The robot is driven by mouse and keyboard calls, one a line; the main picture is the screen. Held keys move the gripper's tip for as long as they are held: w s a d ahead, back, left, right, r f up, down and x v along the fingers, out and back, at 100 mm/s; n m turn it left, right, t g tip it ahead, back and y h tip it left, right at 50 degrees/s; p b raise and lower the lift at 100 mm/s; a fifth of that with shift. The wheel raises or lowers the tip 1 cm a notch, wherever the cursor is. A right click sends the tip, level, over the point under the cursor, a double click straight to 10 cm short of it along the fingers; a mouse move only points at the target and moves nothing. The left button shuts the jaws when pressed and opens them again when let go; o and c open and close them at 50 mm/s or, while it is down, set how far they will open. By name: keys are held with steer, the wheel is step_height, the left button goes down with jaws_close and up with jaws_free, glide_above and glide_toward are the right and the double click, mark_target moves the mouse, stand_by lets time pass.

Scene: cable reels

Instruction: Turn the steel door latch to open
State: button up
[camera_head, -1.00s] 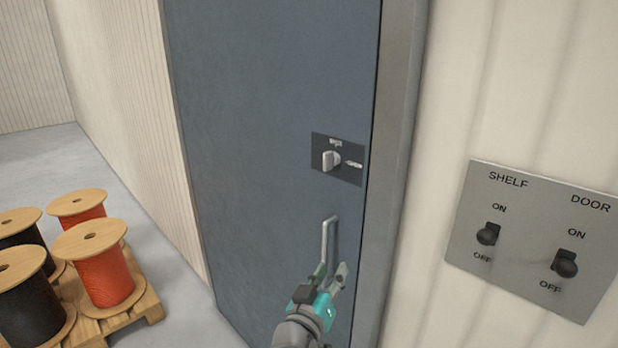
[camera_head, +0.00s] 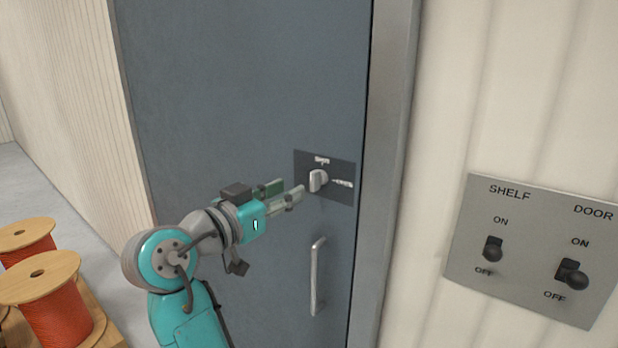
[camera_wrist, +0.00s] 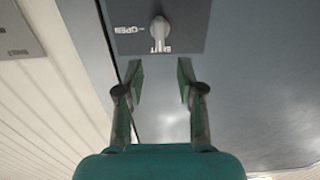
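The steel door latch (camera_head: 318,180) is a small grey knob on a dark plate (camera_head: 341,190) fixed to the blue-grey door (camera_head: 240,80). In the wrist view the latch knob (camera_wrist: 159,32) stands ahead of the fingertips, with the word OPEN to the left of it and another label below it. My gripper (camera_head: 286,192) is just left of the latch in the head view, pointing at it. In the wrist view my gripper (camera_wrist: 160,72) has its two fingers spread with nothing between them. The fingers look apart from the knob.
A vertical door handle (camera_head: 317,277) is below the latch. A grey switch panel (camera_head: 530,245) with SHELF and DOOR switches is on the wall at right. Cable reels (camera_head: 52,300) stand on a pallet at lower left. The door frame (camera_head: 385,150) is right of the latch.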

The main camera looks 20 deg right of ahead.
mark_target(311, 178)
steer(key=x, duration=0.8)
steer(key=shift+d, duration=0.1)
steer(key=shift+c, duration=0.2)
jaws_close()
